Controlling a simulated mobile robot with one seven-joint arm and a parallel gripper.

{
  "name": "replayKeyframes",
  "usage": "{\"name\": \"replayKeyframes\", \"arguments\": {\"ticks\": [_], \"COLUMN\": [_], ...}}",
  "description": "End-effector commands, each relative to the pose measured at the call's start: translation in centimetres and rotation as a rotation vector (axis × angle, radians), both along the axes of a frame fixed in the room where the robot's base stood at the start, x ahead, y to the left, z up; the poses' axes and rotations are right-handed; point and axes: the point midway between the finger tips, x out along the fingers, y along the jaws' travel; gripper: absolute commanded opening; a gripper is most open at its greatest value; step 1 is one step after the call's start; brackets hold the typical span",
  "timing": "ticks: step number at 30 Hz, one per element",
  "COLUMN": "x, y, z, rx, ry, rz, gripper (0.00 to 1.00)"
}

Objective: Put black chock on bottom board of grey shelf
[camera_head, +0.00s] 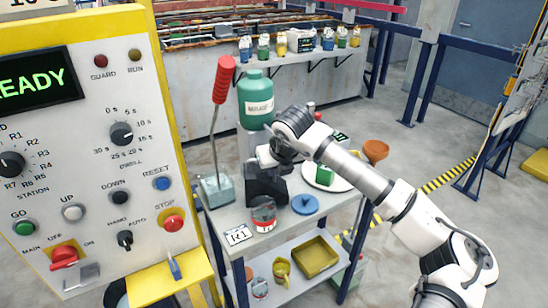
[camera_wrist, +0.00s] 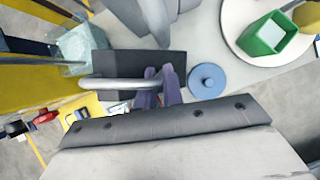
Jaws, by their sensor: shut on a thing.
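The black chock (camera_head: 266,187) is at the top board of the grey shelf (camera_head: 285,226), left of the middle, behind a clear jar with a red band. In the wrist view the dark chock (camera_wrist: 112,66) shows with a grey tubular handle (camera_wrist: 110,83). My gripper, with purple fingers (camera_wrist: 158,88), is shut on the chock at the handle's end. In the head view my arm's end hides part of the chock, and I cannot tell whether it touches the board. The bottom board (camera_head: 291,292) shows below, with bare patches between items.
On the top board are a blue lid (camera_head: 305,204), the jar (camera_head: 264,215), a white plate (camera_head: 341,184) with a green box (camera_head: 324,175), a green bottle (camera_head: 256,100) and a red-handled lever (camera_head: 222,80). A yellow tray (camera_head: 316,257) and small containers occupy the bottom board. A control panel stands left.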

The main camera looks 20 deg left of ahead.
Motion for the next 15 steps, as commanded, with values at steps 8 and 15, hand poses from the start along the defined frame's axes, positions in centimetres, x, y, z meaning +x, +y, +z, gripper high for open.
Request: {"name": "replayKeyframes", "arguments": {"ticks": [8, 15], "x": [0.8, 0.9], "y": [0.8, 0.8], "z": [1.0, -1.3], "rx": [-0.074, -0.079], "ry": [0.087, 0.094], "rz": [0.000, -0.001], "gripper": [0.00, 0.00]}}
